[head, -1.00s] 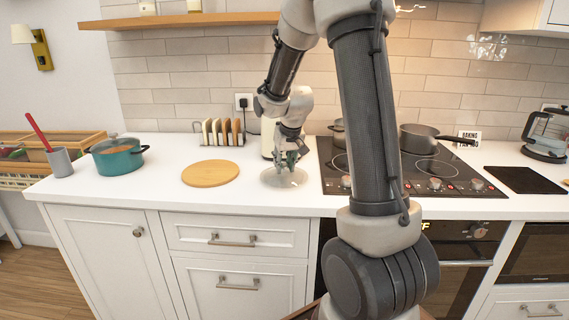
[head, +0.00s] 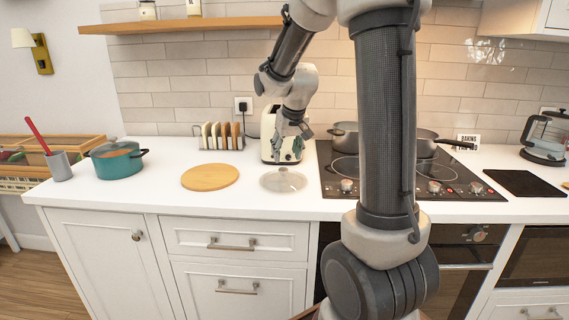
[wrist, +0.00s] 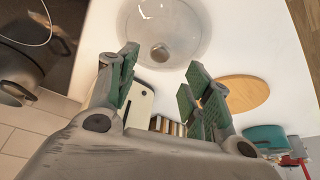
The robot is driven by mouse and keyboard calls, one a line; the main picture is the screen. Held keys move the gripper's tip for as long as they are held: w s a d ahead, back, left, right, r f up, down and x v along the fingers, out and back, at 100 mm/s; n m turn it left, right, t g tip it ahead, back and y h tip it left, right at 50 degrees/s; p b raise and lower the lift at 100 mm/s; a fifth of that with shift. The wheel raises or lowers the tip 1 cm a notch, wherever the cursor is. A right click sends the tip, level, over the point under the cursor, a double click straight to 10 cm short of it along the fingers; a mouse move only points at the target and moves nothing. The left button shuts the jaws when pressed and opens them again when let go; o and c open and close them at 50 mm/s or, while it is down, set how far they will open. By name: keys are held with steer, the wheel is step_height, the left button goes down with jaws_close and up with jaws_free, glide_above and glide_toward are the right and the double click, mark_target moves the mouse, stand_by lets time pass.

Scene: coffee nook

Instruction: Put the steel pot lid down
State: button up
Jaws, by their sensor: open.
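The steel pot lid (head: 283,181) lies flat on the white counter, between the round wooden board and the cooktop. Its rim looks like glass or pale metal, with a small knob on top. In the wrist view the lid (wrist: 183,30) shows whole but for its top edge, with its knob facing up. My gripper (head: 291,143) is above and behind the lid, in front of the cream toaster, and does not touch the lid. Its fingers (wrist: 157,90) are spread apart with nothing between them.
The wooden board (head: 210,177) lies left of the lid. A teal pot (head: 118,162) stands farther left. Behind are a cream toaster (head: 268,135) and a toast rack (head: 218,136). The cooktop (head: 335,180) with pans is at the right. Counter in front of the lid is clear.

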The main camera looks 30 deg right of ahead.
steer(key=s+a+r+n, duration=0.1)
steer(key=s+a+r, duration=0.2)
steer(key=s+r, duration=0.7)
steer(key=s+a+f, duration=0.1)
steer(key=s, duration=0.8)
steer(key=s+a+f+n, duration=0.1)
steer(key=s+a+f, duration=0.1)
steer(key=s, duration=0.7)
steer(key=shift+a+y, duration=0.3)
steer(key=shift+y, duration=0.1)
